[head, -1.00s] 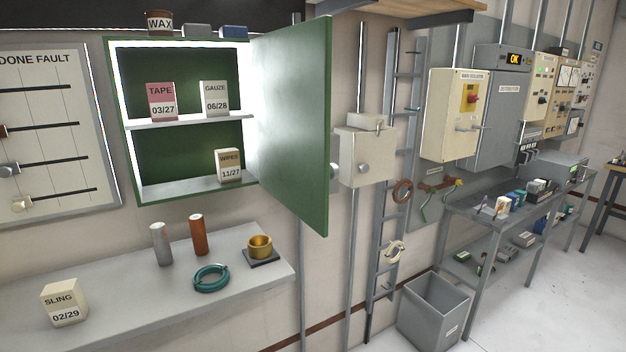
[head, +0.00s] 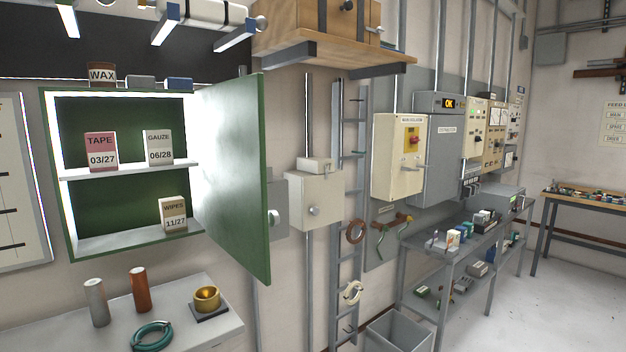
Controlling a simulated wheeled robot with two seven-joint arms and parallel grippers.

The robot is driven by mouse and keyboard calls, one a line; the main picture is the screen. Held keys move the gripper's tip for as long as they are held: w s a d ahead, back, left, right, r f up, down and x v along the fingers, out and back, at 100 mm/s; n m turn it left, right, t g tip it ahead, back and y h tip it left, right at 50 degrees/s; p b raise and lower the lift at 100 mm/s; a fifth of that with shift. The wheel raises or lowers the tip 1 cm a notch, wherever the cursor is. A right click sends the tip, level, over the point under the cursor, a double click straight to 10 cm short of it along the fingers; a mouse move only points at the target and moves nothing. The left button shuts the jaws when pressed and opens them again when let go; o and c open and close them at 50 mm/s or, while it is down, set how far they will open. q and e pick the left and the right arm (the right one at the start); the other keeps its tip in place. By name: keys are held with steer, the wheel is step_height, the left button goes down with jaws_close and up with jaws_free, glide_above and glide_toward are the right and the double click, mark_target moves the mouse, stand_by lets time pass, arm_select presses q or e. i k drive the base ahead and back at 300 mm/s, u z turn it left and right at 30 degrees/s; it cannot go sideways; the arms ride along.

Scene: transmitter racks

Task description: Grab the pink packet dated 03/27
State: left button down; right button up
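The pink packet labelled TAPE 03/27 (head: 101,150) stands upright on the upper shelf of the open green cabinet (head: 72,258), on the left side of that shelf. A white packet labelled GAUZE 06/28 (head: 159,147) stands to its right on the same shelf, with a gap between them. A tan and white packet labelled WIPES 11/27 (head: 173,213) stands on the cabinet floor, toward the right. Neither of my grippers shows in the head view.
The green cabinet door (head: 238,170) stands open, projecting at the cabinet's right. Below, a grey shelf (head: 190,333) holds a grey cylinder (head: 96,302), an orange cylinder (head: 140,289), a teal ring (head: 151,336) and a brass cup (head: 207,298). A WAX box (head: 102,75) sits on top of the cabinet.

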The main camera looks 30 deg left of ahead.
mark_target(100, 147)
steer(key=z, duration=0.1)
steer(key=i, duration=1.6)
steer(key=u, duration=2.15)
steer(key=k, duration=0.75)
steer(key=u, duration=0.7)
steer(key=i, duration=0.5)
